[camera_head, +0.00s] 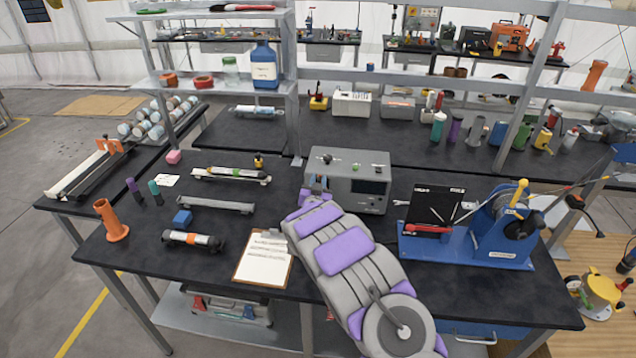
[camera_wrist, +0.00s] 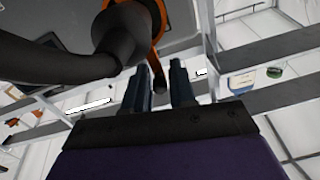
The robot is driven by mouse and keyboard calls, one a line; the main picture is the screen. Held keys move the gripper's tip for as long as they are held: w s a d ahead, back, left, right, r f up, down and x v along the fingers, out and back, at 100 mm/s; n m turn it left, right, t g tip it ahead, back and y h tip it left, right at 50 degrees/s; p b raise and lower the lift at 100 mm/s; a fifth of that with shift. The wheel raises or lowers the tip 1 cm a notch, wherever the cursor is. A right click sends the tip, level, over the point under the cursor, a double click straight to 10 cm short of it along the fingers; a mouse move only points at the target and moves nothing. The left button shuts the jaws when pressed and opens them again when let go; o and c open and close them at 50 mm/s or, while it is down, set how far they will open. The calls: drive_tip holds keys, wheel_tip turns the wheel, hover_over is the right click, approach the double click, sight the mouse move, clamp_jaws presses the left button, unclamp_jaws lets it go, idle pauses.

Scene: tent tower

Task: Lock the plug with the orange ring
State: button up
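In the wrist view, a black plug (camera_wrist: 120,35) with a thick black cable (camera_wrist: 50,63) sits at a grey surface. An orange ring (camera_wrist: 161,14) shows around or just behind the plug, with a dark-ended lever (camera_wrist: 158,74) hanging from it. My gripper (camera_wrist: 162,75) has its two dark fingers apart, one on each side of the lever's end; I cannot tell whether either touches it. In the head view, my purple-grey arm reaches to the left front of a grey box (camera_head: 346,158) and hides the plug and the ring.
A clipboard (camera_head: 263,257) lies left of my arm on the black bench. A blue machine (camera_head: 500,235) with a yellow handle stands to the right. An orange holder (camera_head: 111,221), a dark cylinder (camera_head: 192,241) and a blue block (camera_head: 182,217) are on the left. A shelf rises behind.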

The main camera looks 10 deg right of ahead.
clamp_jaws()
drive_tip(key=shift+a+n, duration=0.25)
drive_tip(key=shift+n, duration=0.15)
drive_tip(key=a+n+p, duration=0.1)
drive_tip(key=n, duration=0.1)
drive_tip(key=a+n+p, duration=0.1)
drive_tip(key=n+p, duration=0.1)
drive_tip(key=w+a+f+n+p, duration=0.1)
drive_tip(key=n, duration=0.1)
drive_tip(key=shift+a+n+p, duration=0.15)
drive_tip(key=shift+n+p, duration=0.2)
drive_tip(key=shift+n, duration=0.05)
drive_tip(key=shift+w+a+f+n+g+p, duration=0.15)
drive_tip(key=shift+a+f+n+p, duration=0.4)
drive_tip(key=shift+n, duration=1.1)
drive_tip(key=shift+w+a+f+n+g+p, duration=0.15)
drive_tip(key=shift+f+n+p, duration=0.55)
drive_tip(key=shift+f+n, duration=0.75)
drive_tip(key=shift+w+a+f+n+g+p, duration=0.1)
drive_tip(key=shift+a+f+n+p, duration=0.4)
drive_tip(key=shift+n, duration=1.4)
drive_tip(key=shift+s+d+f, duration=0.1)
drive_tip(key=shift+d+f, duration=0.1)
drive_tip(key=shift+f, duration=0.05)
